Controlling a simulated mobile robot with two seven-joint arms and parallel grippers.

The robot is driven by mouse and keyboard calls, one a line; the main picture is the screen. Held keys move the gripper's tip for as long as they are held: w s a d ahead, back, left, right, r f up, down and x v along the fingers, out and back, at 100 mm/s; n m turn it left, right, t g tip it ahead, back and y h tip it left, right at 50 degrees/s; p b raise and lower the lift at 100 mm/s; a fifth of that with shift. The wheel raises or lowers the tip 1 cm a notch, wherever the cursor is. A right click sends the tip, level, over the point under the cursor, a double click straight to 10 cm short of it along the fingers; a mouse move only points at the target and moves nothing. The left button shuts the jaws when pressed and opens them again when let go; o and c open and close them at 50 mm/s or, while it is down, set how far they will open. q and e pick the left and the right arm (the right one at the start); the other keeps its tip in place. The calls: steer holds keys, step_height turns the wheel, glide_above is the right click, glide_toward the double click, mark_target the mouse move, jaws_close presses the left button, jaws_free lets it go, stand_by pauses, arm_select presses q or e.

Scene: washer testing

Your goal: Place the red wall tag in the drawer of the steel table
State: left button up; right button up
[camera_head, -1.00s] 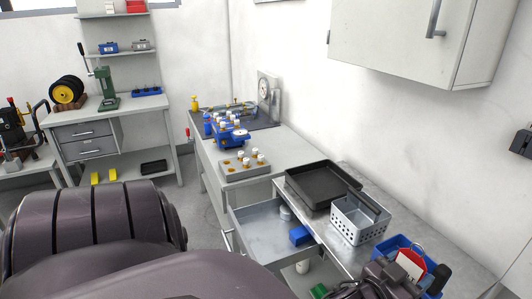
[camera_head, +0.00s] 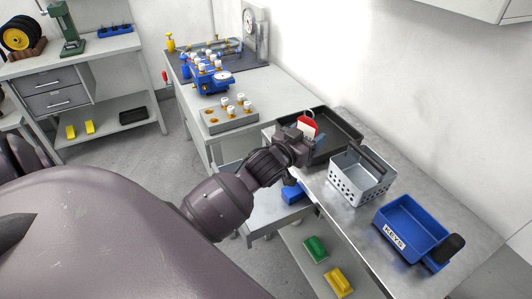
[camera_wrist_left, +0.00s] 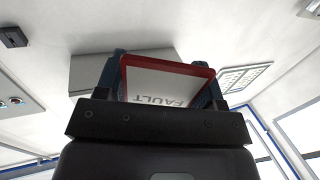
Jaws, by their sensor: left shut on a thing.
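My left gripper (camera_head: 300,139) is shut on the red wall tag (camera_head: 308,125), which has a white face and stands up out of the jaws. In the left wrist view the tag (camera_wrist_left: 165,84) shows a red border and the word FAULT between the fingers. In the head view the gripper is above the left end of the steel table (camera_head: 352,207), in front of the black tray. The open drawer (camera_head: 262,217) sticks out below the gripper, partly hidden by my left arm. A blue block (camera_head: 292,194) lies in it. My right gripper is not in view.
A black tray (camera_head: 345,137), a perforated grey basket (camera_head: 357,183) and a blue KEYS bin (camera_head: 410,228) stand on the steel table. Green (camera_head: 315,249) and yellow (camera_head: 338,281) items lie on its lower shelf. A workbench (camera_head: 207,137) with a blue fixture adjoins it.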

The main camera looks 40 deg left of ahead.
arm_select(q)
steer(key=w+a+r+b, duration=0.1)
steer(key=w+a+r, duration=0.2)
steer(key=a, duration=0.6)
steer(key=shift+w+r+n+t, duration=0.3)
steer(key=shift+w, duration=0.9)
step_height(320, 180, down, 14)
steer(key=shift+f+b, duration=0.2)
steer(key=shift+b, duration=0.6)
step_height(320, 180, down, 4)
steer(key=shift+f+b, duration=0.1)
steer(key=shift+b, duration=0.2)
steer(key=shift+f, duration=0.5)
steer(key=shift+f, duration=0.2)
